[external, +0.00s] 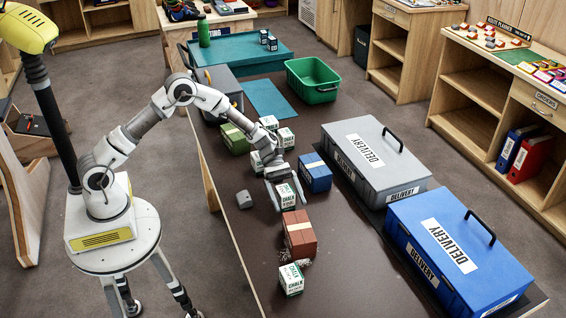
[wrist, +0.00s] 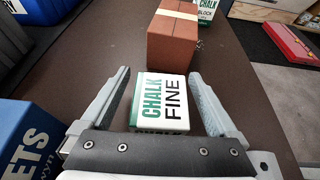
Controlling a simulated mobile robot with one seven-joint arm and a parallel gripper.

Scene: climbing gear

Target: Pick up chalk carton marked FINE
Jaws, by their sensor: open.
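The chalk carton marked FINE (wrist: 163,98) is white with green and black lettering and sits on the dark table. In the wrist view it lies between the two fingers of my gripper (wrist: 162,88), with visible gaps on both sides. My gripper is open and holds nothing. In the external view my gripper (external: 284,181) is low over the table with the carton (external: 288,196) at its fingers. Another chalk carton, marked BLOCK (wrist: 206,8), stands farther off in the wrist view; in the external view a chalk carton (external: 291,279) stands near the front edge.
A reddish-brown box (external: 299,235) stands just beyond the carton. A blue box (external: 315,172) stands close beside my gripper. More white cartons (external: 286,138) and a green box (external: 234,139) are behind. Grey (external: 374,184) and blue (external: 450,270) delivery cases line the right side.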

